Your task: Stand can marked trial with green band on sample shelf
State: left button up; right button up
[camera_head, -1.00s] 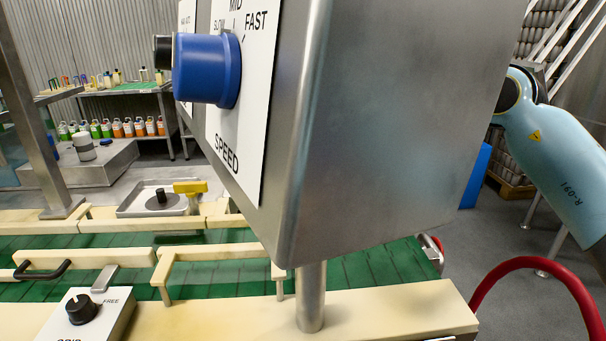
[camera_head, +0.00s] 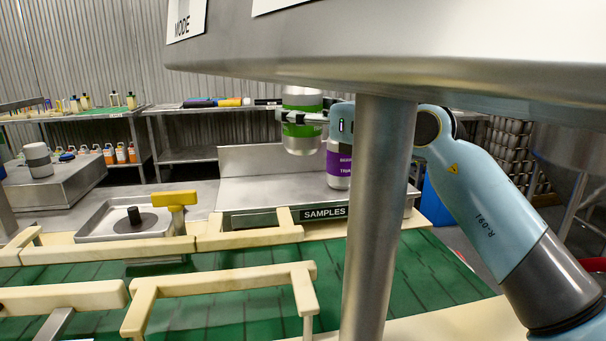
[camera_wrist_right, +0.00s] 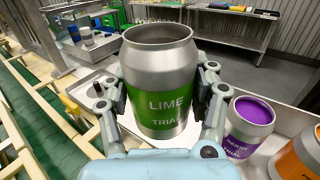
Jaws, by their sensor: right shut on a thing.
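The can with the green band (camera_head: 301,131) is upright in my right gripper (camera_head: 302,117), held above the sample shelf (camera_head: 250,194), which carries a "SAMPLES" label. In the right wrist view the can (camera_wrist_right: 165,88) reads "LIME TRIAL", and the fingers of the right gripper (camera_wrist_right: 163,98) are shut on its two sides. A can with a purple band (camera_head: 338,167) stands on the shelf to its right, partly hidden by a post. It also shows in the right wrist view (camera_wrist_right: 247,128), reading "BERRY TRIAL". My left gripper is not in view.
A steel post (camera_head: 378,220) and a large metal box (camera_head: 400,45) block part of the head view. An orange-banded can (camera_wrist_right: 297,158) stands beyond the purple one. Cream guide rails (camera_head: 220,285) and a green conveyor (camera_head: 240,318) lie in front. The shelf's left part is bare.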

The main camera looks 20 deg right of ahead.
jog(key=shift+w+a+f+b, duration=0.5)
jog(key=shift+w+a+f, duration=0.35)
jog(key=shift+w+f, duration=0.75)
jog(key=shift+w+a+f+b, duration=0.5)
jog(key=shift+w+a+f, duration=0.35)
jog(key=shift+w+f, duration=0.75)
jog(key=shift+w+a+f+b, duration=0.5)
jog(key=shift+w+a+f, duration=0.35)
jog(key=shift+w+f, duration=0.7)
jog(key=shift+s+f, duration=0.2)
jog(key=shift+f, duration=0.35)
jog(key=o, duration=1.5)
jog(key=shift+c, duration=0.2)
